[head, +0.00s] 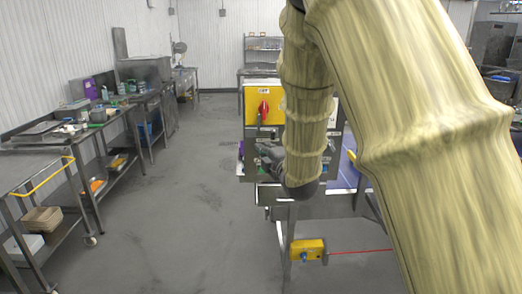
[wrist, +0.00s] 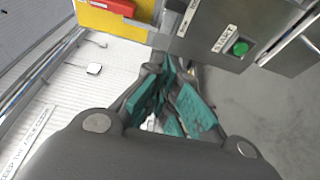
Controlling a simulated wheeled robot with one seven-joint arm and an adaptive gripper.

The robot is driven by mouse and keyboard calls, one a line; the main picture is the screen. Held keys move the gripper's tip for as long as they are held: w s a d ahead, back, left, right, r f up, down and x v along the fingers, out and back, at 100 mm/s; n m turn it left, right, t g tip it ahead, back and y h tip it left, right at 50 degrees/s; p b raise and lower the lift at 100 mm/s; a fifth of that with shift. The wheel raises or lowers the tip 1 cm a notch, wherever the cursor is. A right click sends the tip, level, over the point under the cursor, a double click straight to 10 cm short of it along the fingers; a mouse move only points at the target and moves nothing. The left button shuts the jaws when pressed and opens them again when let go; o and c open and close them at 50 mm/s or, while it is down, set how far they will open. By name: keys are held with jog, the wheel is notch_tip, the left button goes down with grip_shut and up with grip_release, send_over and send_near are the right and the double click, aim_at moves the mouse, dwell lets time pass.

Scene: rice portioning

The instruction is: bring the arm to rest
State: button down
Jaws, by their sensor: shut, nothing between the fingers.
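My arm, in a yellowish sleeve, fills the right and middle of the head view. My gripper (wrist: 174,82) shows in the wrist view with teal finger pads. It is shut and empty. In the head view the gripper (head: 266,154) is a dark shape, partly hidden behind the arm's lower end, in front of a metal machine (head: 336,140) with a yellow panel. In the wrist view the fingers point toward the machine's face, which carries a green button (wrist: 240,47). I cannot tell how far the fingertips are from it.
A yellow switch box (head: 262,105) with a red knob is close behind my gripper. A smaller yellow box (head: 308,249) hangs low on the machine's frame. Metal carts and benches (head: 95,127) line the left wall. The grey floor (head: 180,200) between them is clear.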

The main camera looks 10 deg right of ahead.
jog(key=shift+s, duration=0.15)
jog(key=s+d+f+m+g+h, duration=0.1)
jog(key=s+f+m+g, duration=0.25)
jog(key=s+f, duration=0.65)
jog(key=s+f+m+g+h, duration=0.1)
jog(key=s+f+m+g, duration=0.25)
jog(key=f, duration=1.35)
jog(key=s+d+f+m+g, duration=0.15)
jog(key=s+f+m, duration=0.35)
jog(key=f, duration=0.8)
jog(key=s+f+m+g, duration=0.2)
jog(key=s+f, duration=0.3)
jog(key=s, duration=0.6)
jog(key=s+a+f+m+g, duration=0.1)
jog(key=s+f+m+g, duration=0.2)
jog(key=s, duration=0.9)
jog(key=s+f+m+g, duration=0.3)
jog(key=s+f, duration=0.6)
jog(key=s, duration=0.3)
jog(key=shift+s+a+g, duration=0.2)
jog(key=shift+s+g, duration=0.05)
jog(key=shift+g, duration=0.4)
jog(key=shift+h, duration=0.3)
